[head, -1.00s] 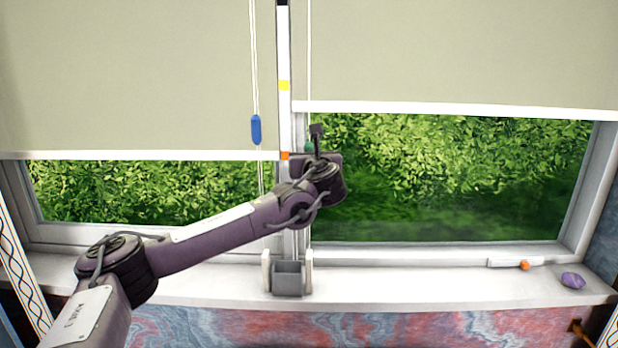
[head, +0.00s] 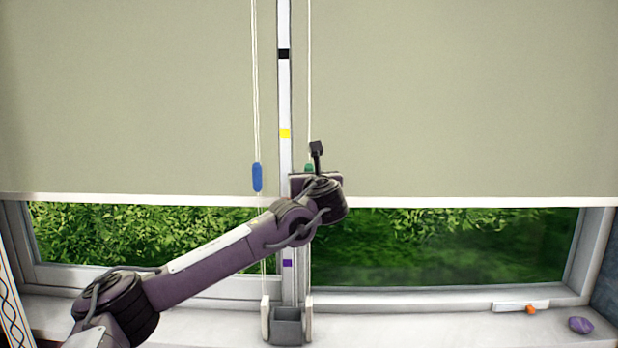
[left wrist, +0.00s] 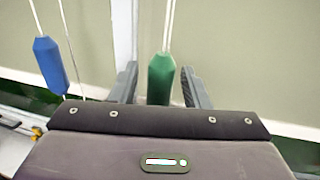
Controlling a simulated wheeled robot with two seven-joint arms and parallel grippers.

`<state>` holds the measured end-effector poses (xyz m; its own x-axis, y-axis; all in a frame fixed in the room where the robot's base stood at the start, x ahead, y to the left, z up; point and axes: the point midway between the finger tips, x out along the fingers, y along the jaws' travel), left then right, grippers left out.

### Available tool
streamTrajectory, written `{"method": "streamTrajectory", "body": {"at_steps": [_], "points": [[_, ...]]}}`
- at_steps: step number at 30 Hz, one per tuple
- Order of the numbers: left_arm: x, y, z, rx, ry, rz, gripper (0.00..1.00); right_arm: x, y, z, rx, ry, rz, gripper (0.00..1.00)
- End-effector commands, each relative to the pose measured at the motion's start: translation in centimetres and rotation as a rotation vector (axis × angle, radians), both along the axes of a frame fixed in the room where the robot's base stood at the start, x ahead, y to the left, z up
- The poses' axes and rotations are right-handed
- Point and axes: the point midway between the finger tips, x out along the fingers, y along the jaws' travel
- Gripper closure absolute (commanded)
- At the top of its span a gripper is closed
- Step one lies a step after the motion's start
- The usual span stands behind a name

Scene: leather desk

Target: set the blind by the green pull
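The green pull (head: 309,168) hangs on the right-hand cord, mostly hidden by my left gripper (head: 312,174) in the head view. In the left wrist view the green pull (left wrist: 162,78) hangs between the two fingers of my left gripper (left wrist: 160,84), with a visible gap on each side. The fingers are apart. The right blind (head: 450,100) is partly lowered, its white bottom bar about level with the left blind's. A white strip (head: 285,95) between the blinds bears black, yellow and purple marks; my arm hides part of it. My right gripper is not in view.
The blue pull (head: 257,177) hangs close on the left, before the left blind (head: 130,100); it also shows in the left wrist view (left wrist: 50,65). A grey box (head: 287,326), an orange-and-white item (head: 520,307) and a purple stone (head: 580,325) are on the sill.

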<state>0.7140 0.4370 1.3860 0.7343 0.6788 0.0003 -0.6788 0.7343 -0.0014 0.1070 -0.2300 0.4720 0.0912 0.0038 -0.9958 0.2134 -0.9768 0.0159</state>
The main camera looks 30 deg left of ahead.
Motion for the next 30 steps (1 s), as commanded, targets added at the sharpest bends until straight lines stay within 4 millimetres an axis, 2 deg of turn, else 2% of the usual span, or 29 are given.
{"method": "streamTrajectory", "body": {"at_steps": [8,21,30], "points": [[-0.1,-0.2,-0.1,0.001,0.001,-0.001,0.58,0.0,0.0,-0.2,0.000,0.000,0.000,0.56],[-4.8,-4.6,-0.3,-0.001,0.000,-0.002,0.58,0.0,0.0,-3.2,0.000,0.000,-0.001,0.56],[-5.8,-5.3,0.0,0.000,0.000,0.000,0.58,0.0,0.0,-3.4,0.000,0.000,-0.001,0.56]]}}
